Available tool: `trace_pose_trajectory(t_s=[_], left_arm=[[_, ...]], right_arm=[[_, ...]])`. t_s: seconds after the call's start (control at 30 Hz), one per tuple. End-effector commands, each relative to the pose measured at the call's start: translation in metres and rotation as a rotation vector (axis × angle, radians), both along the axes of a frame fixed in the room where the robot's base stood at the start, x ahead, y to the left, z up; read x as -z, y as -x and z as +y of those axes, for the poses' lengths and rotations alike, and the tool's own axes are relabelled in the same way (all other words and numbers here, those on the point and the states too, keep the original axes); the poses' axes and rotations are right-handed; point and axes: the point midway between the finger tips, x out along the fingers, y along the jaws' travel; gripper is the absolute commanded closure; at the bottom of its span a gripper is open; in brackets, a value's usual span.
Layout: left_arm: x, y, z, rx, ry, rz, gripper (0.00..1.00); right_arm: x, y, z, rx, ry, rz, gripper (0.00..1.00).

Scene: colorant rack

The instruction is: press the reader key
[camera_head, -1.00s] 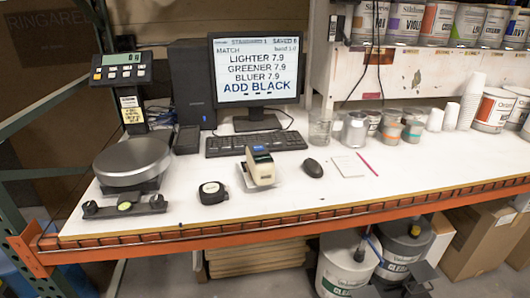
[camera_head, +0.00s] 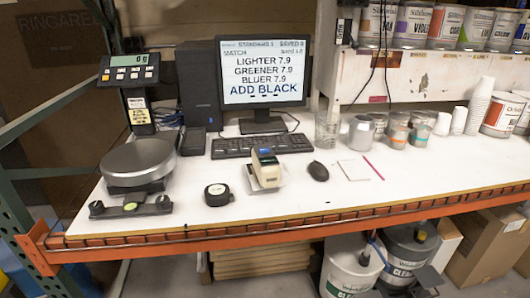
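The reader (camera_head: 265,169) is a small cream and dark handheld device with a blue-green screen on top. It stands on a pale plate on the white table, in front of the keyboard (camera_head: 262,145). Its key is too small to make out. The monitor (camera_head: 261,72) behind reads "LIGHTER 7.9, GREENER 7.9, BLUER 7.9, ADD BLACK". Neither of my grippers shows in the head view.
A scale (camera_head: 138,163) with a round pan stands at the left, a black tape measure (camera_head: 217,194) and a mouse (camera_head: 318,171) flank the reader. Cans and cups stand at the back right. The table's front strip (camera_head: 300,207) is mostly clear.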

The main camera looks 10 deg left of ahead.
Motion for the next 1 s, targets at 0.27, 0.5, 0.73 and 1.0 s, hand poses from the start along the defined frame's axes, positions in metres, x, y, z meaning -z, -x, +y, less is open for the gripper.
trace_pose_trajectory(t_s=[0.27,0.5,0.73,1.0], left_arm=[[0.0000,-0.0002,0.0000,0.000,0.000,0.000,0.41],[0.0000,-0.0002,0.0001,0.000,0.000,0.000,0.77],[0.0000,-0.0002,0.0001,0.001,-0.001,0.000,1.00],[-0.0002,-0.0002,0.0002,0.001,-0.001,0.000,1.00]], right_arm=[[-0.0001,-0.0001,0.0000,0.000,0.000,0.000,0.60],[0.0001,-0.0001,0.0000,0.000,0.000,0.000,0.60],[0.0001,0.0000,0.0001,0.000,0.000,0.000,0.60],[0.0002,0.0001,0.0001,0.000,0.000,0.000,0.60]])
